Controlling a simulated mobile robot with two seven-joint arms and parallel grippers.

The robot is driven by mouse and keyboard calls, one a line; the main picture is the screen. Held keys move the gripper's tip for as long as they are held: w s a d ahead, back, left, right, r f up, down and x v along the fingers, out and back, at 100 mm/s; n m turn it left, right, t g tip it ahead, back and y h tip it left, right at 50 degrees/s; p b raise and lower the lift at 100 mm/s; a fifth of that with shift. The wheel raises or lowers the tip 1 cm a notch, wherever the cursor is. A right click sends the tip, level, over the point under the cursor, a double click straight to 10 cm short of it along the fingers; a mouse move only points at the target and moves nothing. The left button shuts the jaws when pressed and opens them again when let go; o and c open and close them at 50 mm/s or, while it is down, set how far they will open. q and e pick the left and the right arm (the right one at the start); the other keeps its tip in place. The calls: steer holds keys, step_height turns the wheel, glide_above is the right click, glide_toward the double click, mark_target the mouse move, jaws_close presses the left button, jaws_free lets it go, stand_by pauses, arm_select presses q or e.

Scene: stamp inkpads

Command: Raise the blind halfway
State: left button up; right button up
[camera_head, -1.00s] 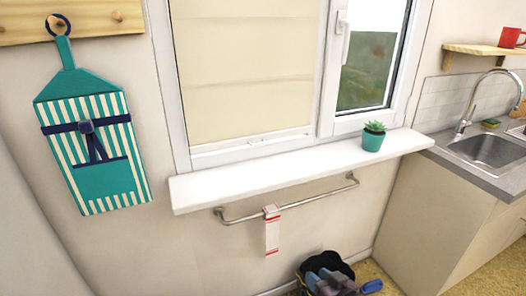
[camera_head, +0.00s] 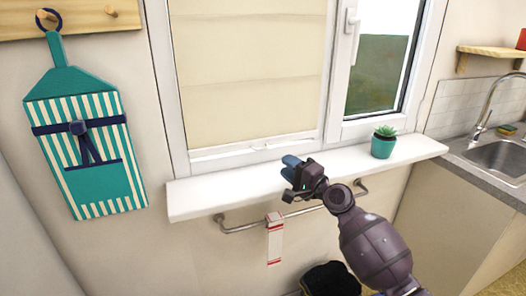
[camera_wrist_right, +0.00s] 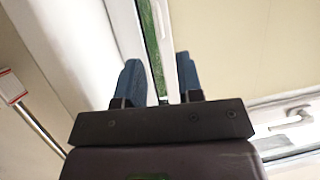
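The cream blind (camera_head: 245,80) hangs lowered over the left window pane, its bottom edge near the lower frame. A small tab (camera_head: 262,147) sits at the middle of that bottom edge. The blind also fills the upper right of the wrist view (camera_wrist_right: 235,45), with the tab (camera_wrist_right: 292,118) at right. My right gripper (camera_head: 288,166) is above the white sill, just below and right of the tab, apart from it. In the wrist view its two blue fingers (camera_wrist_right: 158,82) stand apart with nothing between them. My left gripper is not in view.
The white sill (camera_head: 215,190) juts out below the window. A potted plant (camera_head: 383,147) stands on its right part. A metal rail (camera_head: 240,227) with a hanging red-and-white cloth (camera_head: 275,243) runs below.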

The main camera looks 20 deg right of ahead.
steer(key=b+x, duration=0.1)
steer(key=x, duration=0.9)
steer(key=shift+w+a, duration=0.1)
steer(key=shift+w, duration=0.1)
jaws_close()
